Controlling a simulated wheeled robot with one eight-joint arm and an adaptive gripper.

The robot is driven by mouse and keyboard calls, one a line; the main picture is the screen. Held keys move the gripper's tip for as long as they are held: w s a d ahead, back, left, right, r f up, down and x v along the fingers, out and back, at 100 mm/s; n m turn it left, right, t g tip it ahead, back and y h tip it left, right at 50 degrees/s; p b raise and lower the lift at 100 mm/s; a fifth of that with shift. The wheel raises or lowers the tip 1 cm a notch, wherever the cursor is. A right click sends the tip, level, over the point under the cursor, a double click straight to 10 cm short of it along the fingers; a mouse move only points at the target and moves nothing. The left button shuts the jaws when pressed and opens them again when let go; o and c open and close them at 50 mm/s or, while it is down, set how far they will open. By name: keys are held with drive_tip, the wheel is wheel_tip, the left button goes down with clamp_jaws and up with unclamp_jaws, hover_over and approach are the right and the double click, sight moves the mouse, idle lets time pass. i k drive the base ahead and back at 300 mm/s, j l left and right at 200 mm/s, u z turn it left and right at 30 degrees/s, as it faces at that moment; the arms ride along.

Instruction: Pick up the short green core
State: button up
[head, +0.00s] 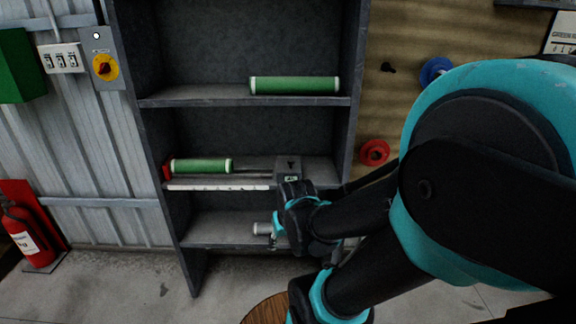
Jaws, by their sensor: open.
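The short green core (200,166) has white ends and lies on the middle shelf at the left, by a red end piece (166,171). A longer green core (294,86) with white ends lies on the shelf above, towards the right.
The dark shelf unit (353,75) has upright sides and several boards. A white strip (218,187) runs along that shelf's front. A round wooden top (262,310) is below.

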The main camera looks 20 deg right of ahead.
sight(176, 166)
drive_tip(key=i+j+u, duration=0.2)
drive_tip(key=u, duration=0.15)
drive_tip(key=i+j+u, duration=0.35)
drive_tip(key=i+u, duration=0.15)
drive_tip(key=u, duration=0.2)
